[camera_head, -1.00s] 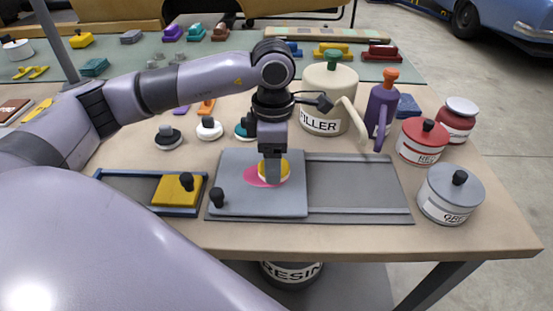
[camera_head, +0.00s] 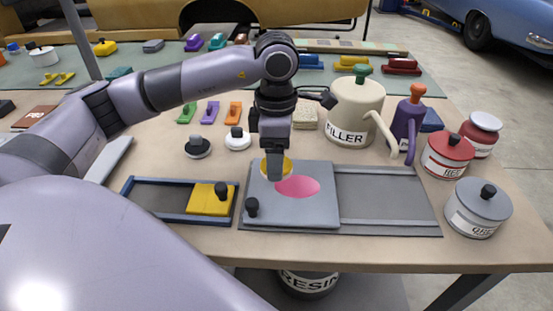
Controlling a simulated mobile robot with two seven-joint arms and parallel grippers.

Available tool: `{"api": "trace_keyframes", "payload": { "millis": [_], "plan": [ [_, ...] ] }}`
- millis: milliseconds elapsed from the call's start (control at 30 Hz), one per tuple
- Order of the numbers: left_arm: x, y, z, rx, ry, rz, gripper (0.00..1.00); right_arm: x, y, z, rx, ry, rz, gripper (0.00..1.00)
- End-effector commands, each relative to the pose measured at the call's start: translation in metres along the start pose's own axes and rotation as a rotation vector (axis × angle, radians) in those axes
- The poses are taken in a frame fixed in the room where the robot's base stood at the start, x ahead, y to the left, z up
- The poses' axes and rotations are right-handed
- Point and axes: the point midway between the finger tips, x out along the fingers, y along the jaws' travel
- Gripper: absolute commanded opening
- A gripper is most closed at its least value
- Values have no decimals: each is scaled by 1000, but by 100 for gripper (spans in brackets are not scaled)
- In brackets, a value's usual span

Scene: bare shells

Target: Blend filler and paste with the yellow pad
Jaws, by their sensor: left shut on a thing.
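My left gripper (camera_head: 273,171) points down and is shut on the yellow pad (camera_head: 288,166), a round pad with a pale edge. The gripper's fingers hide part of the pad. It is at the back left part of the grey mixing board (camera_head: 320,212); I cannot tell if it touches the board. A pink oval patch (camera_head: 299,187) lies on the board, just right of and in front of the pad. The cream filler can (camera_head: 355,105) with a green knob stands behind the board to the right. My right gripper is not in view.
A blue-framed tray (camera_head: 160,198) with a yellow block (camera_head: 208,200) is left of the board. A grey rail plate (camera_head: 385,195) lies right of it. A purple bottle (camera_head: 408,122), red tin (camera_head: 447,155) and grey tin (camera_head: 477,210) stand right. Black-knobbed (camera_head: 198,148) and white (camera_head: 237,140) pads lie behind.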

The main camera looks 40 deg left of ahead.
Motion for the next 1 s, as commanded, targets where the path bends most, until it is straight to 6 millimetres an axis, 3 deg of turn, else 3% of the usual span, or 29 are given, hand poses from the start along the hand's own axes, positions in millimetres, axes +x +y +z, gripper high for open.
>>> {"api": "trace_keyframes", "payload": {
  "millis": [433, 1000],
  "plan": [
    [-43, 3, -3, -5, -1, 1, 42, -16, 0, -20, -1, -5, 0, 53],
    [-45, 3, -4, -5, -1, 1, 42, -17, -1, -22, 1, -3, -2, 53]
  ]
}}
